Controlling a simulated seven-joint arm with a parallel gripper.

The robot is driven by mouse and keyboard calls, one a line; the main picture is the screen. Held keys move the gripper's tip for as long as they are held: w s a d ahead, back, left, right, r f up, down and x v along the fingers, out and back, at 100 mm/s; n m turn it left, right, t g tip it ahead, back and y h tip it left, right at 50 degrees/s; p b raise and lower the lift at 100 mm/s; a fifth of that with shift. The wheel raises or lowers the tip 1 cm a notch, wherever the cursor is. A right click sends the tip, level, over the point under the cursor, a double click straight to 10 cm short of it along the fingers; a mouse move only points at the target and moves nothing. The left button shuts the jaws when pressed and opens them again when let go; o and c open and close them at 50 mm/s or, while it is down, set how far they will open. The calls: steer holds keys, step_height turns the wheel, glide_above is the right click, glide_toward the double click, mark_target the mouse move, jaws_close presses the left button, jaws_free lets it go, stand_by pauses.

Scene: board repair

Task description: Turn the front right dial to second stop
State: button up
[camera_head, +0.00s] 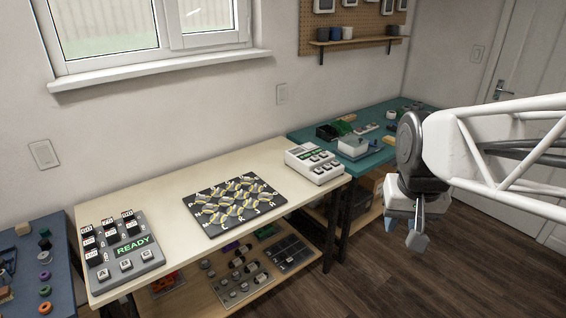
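A grey panel (229,295) with several round knobs lies on the lower shelf under the cream table, partly shaded by the tabletop. The knobs are small here, and I cannot read their stops or pointer positions. I cannot tell for sure which knob is the front right dial. My gripper (417,236) hangs at the right, pointing down in front of the table ends and over the floor, well apart from the panel. It touches nothing that I can see. Its fingers overlap in this view, so their opening is unclear.
The cream table (160,190) carries a READY console (135,245), a black board (235,205) with yellow-grey pieces and a white button box (315,163). A teal table (380,143) stands behind right, a blue one (60,270) at left. The wooden floor (400,290) is open at front right.

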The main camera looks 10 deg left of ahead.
steer(key=w+a, duration=0.4)
steer(key=w, duration=0.4)
steer(key=w+a, duration=0.4)
steer(key=w, duration=0.5)
steer(key=g, duration=0.2)
glide_above(250, 200)
step_height(250, 200, down, 29)
steer(key=shift+f, duration=0.1)
steer(key=shift+f, duration=3.8)
